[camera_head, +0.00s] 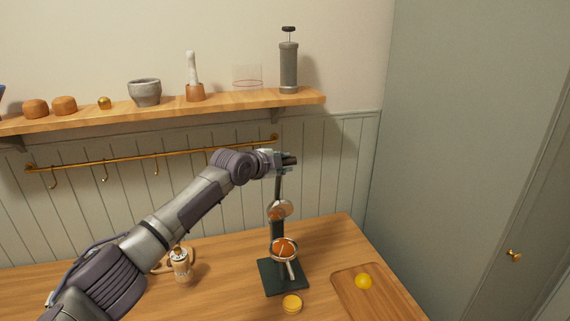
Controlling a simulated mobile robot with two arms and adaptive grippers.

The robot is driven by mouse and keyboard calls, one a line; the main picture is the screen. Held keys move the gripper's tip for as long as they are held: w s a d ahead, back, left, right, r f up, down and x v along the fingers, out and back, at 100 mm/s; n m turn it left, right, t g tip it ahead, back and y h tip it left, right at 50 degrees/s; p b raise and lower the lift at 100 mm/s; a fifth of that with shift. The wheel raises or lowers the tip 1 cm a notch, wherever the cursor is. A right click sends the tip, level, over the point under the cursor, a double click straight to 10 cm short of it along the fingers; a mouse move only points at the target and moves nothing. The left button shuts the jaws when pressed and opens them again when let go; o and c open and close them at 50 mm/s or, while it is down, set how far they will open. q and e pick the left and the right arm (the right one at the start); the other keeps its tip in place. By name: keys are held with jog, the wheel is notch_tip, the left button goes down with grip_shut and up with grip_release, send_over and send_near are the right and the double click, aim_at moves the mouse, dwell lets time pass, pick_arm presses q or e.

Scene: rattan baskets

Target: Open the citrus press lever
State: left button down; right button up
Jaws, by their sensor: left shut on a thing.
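The citrus press (278,228) stands upright on its dark square base (284,277) on the wooden table. Its lever (278,188) points up, nearly vertical, above the press body. A cup with an orange inside (285,248) shows at the front of the press, and a round pressing part (281,209) sits raised above it. My left gripper (287,161) is at the top of the lever, shut on it; the fingers are small and partly hidden. My right gripper is not in view.
A small jug-like item (181,262) stands left, near my arm. A wall shelf (220,101) holds several items above.

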pick_arm(q)
jog(key=shift+w+a+f, duration=0.1)
jog(key=shift+a+f, duration=0.35)
jog(key=shift+f, duration=0.05)
jog(key=c, duration=1.1)
grip_release()
jog(key=shift+c, duration=0.2)
jog(key=shift+o, duration=0.9)
jog(key=shift+a, duration=0.25)
jog(key=shift+r, duration=0.15)
jog(key=shift+r, duration=0.15)
jog(key=v, duration=1.1)
jog(key=shift+s, duration=0.35)
